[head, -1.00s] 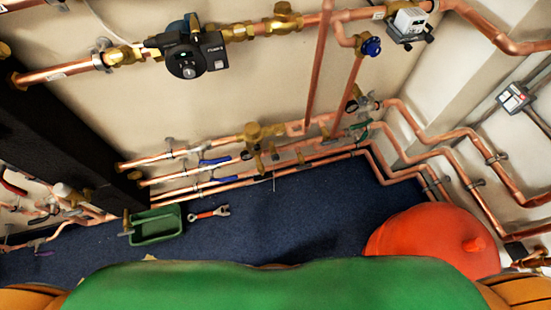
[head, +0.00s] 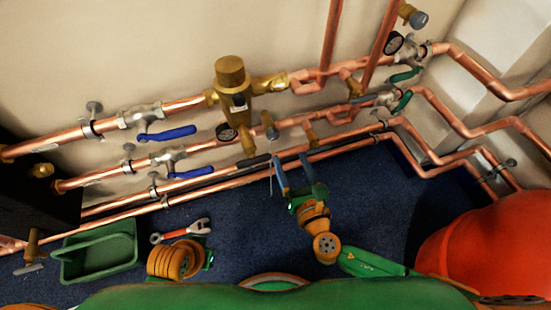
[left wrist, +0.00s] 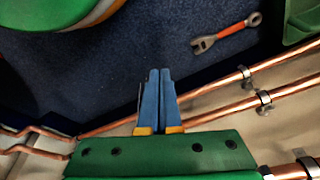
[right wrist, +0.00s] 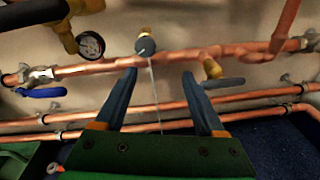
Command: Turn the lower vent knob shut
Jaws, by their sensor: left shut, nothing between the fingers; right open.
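The lower vent knob (head: 268,121) is a small grey knob on a brass fitting of the copper pipework; a thin pale line hangs below it. In the right wrist view the knob (right wrist: 146,46) lies beyond the fingertips, a little left of the middle of the gap. My right gripper (head: 291,162) is open and empty, below the knob and apart from it. Its two blue fingers (right wrist: 159,74) show spread in the right wrist view. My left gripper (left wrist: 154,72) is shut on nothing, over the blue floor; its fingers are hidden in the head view.
Copper pipes with blue-handled valves (head: 167,133) run along the wall. A black-faced gauge (head: 226,132) and a brass valve body (head: 232,90) sit left of the knob. A green tray (head: 97,252) and a wrench (head: 182,231) lie on the floor. A red rounded object (head: 480,245) stands right.

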